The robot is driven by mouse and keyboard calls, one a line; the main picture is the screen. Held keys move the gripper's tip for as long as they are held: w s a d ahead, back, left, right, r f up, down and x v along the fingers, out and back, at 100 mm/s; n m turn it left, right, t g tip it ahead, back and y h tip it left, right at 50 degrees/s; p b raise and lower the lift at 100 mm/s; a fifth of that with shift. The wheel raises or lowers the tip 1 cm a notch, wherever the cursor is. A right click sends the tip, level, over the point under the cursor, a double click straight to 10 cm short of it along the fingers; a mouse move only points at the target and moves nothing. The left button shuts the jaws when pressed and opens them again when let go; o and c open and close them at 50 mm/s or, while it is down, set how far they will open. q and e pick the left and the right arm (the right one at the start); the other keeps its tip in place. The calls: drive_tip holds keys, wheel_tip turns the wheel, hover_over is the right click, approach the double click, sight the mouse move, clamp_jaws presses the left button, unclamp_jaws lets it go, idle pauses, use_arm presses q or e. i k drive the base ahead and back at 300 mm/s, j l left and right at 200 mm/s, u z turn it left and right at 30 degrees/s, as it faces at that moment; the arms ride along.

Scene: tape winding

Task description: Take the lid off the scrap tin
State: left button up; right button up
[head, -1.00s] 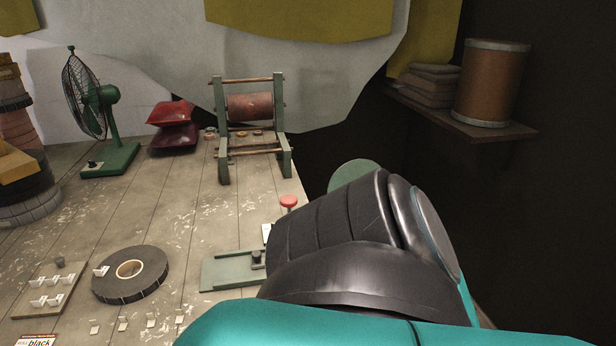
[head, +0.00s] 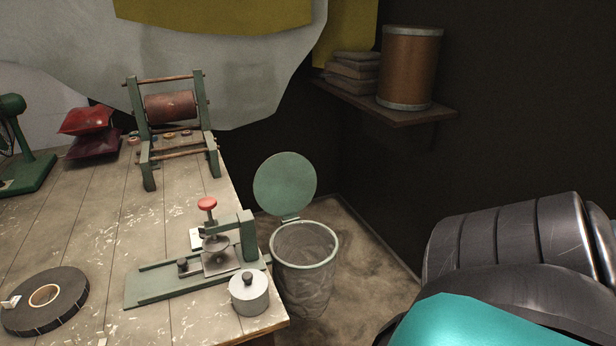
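A small round grey metal tin (head: 249,298) stands upright near the right front corner of the table. Its flat lid (head: 248,284) is on, with a dark knob (head: 247,277) at the centre. Neither gripper is touching it. One of my arms, dark and teal, fills the lower right of the head view, apart from the tin. Its gripper fingers do not show. My other gripper is not in view.
A green press (head: 245,240) with a red knob stands just behind the tin. A floor bin (head: 305,285) with its green lid (head: 285,183) raised stands right of the table (head: 105,235). A black tape roll (head: 70,300) lies at left. A drum (head: 410,70) sits on the wall shelf.

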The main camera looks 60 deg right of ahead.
sight(249, 284)
drive_tip(key=z, duration=1.5)
drive_tip(key=k+j+z, duration=0.1)
drive_tip(key=j+z, duration=0.15)
drive_tip(key=k+j+z, duration=0.25)
drive_tip(key=j, duration=0.15)
drive_tip(key=i+j, duration=0.35)
